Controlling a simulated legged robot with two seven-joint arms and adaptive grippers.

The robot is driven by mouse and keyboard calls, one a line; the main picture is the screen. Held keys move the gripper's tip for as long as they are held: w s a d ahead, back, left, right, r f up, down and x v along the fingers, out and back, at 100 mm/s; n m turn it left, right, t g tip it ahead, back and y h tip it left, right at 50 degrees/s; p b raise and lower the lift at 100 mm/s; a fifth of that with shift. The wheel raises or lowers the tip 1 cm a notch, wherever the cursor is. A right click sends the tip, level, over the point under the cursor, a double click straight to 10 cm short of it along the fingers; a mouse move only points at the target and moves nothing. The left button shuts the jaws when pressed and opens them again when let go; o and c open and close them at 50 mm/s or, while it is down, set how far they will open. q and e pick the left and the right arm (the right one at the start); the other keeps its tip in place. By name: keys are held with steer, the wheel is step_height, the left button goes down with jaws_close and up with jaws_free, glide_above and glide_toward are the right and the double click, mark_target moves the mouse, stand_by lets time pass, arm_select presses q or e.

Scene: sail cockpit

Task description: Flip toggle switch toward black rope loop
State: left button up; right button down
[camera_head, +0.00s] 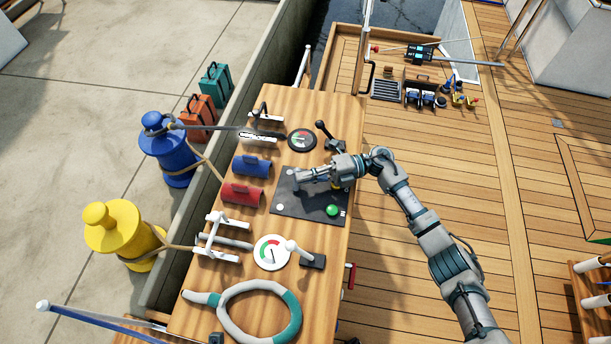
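The black switch panel (287,207) lies on the wooden console, with a round green button (333,210) near its lower right. My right gripper (304,176) is over the upper part of the panel, reaching in from the right. Its fingers point left, and their gap is too small to tell open from shut. I cannot make out the toggle switch; the gripper covers that part of the panel. A dark rope (215,128) runs from the neck of the blue bollard (178,160) to the console's upper end. My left gripper is not in view.
Red (242,194) and blue cylinders lie left of the panel. A white gauge (271,252), a white-knobbed lever (300,252) and a coiled hose (235,308) are nearer. A dark gauge (301,139) and a black lever (328,134) are beyond. Open deck lies right.

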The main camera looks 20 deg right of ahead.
steer(key=shift+w+d, duration=0.2)
steer(key=shift+d, duration=0.1)
